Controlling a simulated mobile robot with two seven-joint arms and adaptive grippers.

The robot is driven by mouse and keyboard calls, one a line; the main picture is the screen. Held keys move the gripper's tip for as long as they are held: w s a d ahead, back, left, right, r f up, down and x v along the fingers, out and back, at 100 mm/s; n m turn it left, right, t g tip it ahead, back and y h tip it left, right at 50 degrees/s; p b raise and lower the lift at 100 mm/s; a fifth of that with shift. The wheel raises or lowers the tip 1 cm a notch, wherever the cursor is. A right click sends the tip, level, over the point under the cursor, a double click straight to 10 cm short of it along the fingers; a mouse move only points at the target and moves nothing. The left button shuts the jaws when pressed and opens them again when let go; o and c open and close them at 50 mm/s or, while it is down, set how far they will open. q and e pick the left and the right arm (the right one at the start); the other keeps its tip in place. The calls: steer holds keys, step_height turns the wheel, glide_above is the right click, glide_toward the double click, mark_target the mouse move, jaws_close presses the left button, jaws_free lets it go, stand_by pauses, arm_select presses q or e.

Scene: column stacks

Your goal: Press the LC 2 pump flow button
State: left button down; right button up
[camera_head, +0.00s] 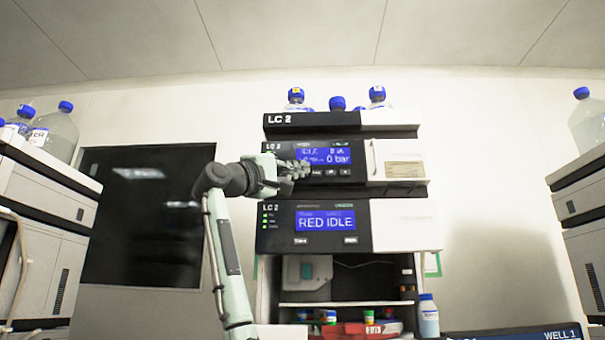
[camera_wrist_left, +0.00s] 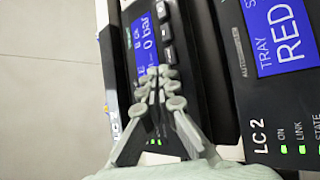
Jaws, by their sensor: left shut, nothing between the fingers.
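The LC 2 stack stands in the middle of the head view. Its pump module has a blue screen (camera_head: 338,156) reading "0 bar", with a row of small dark buttons (camera_head: 331,172) below it. The screen (camera_wrist_left: 147,38) and buttons (camera_wrist_left: 166,32) also show in the left wrist view, turned sideways. My left gripper (camera_head: 303,169) is shut and empty in front of the left part of this panel, covering part of the screen and button row. In the left wrist view its fingertips (camera_wrist_left: 157,74) overlap the panel beside the buttons. I cannot tell whether they touch. The button labels are too small to read.
Below the pump is a module with a "RED IDLE" screen (camera_head: 325,221). Blue-capped bottles (camera_head: 296,99) stand on top of the stack. An open shelf with a red tray (camera_head: 355,329) is underneath. Other stacks stand at the left (camera_head: 40,190) and right (camera_head: 585,190).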

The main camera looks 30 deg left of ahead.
arm_select(q)
steer(key=shift+w+a, duration=0.15)
steer(key=shift+w, duration=0.1)
steer(key=shift+w+a, duration=0.25)
steer(key=shift+w, duration=0.05)
stand_by(0.7)
stand_by(0.3)
steer(key=shift+s+d+b, duration=0.45)
steer(key=shift+s, duration=0.2)
